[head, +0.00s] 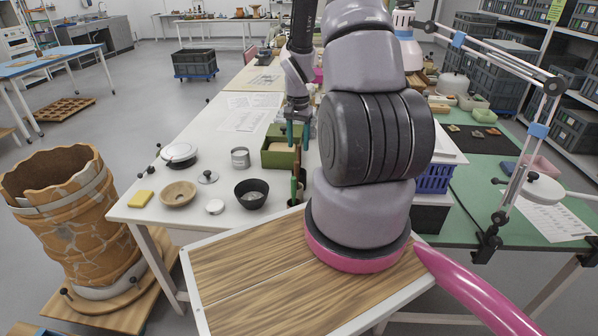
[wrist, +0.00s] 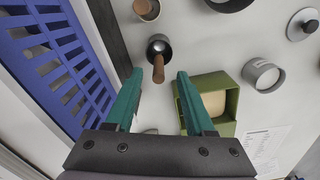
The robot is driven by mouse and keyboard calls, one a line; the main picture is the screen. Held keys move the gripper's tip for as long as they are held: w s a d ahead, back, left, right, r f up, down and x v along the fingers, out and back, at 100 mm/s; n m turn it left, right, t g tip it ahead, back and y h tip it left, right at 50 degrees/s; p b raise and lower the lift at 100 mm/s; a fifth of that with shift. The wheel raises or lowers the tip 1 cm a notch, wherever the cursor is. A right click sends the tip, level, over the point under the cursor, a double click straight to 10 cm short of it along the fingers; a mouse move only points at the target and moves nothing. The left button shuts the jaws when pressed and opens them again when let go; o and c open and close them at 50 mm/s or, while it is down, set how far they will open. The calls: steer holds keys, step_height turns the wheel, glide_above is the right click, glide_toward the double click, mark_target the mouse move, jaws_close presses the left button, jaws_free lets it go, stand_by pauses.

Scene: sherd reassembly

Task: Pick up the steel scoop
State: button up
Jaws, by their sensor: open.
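My gripper has teal fingers, spread apart with nothing held. The handle appears below the fingertips; I cannot tell the exact gap.
An open green box (wrist: 229,99) stands close to the right finger. A blue basket (wrist: 50,60) is at the left. A small cup (wrist: 147,9) and a grey tin (wrist: 262,75) stand nearby. In the head view a black bowl (head: 251,194) stands on the white table.

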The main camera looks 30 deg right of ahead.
mark_target(299, 155)
steer(key=shift+d+f, duration=0.15)
steer(key=shift+f, duration=2.6)
jaws_close()
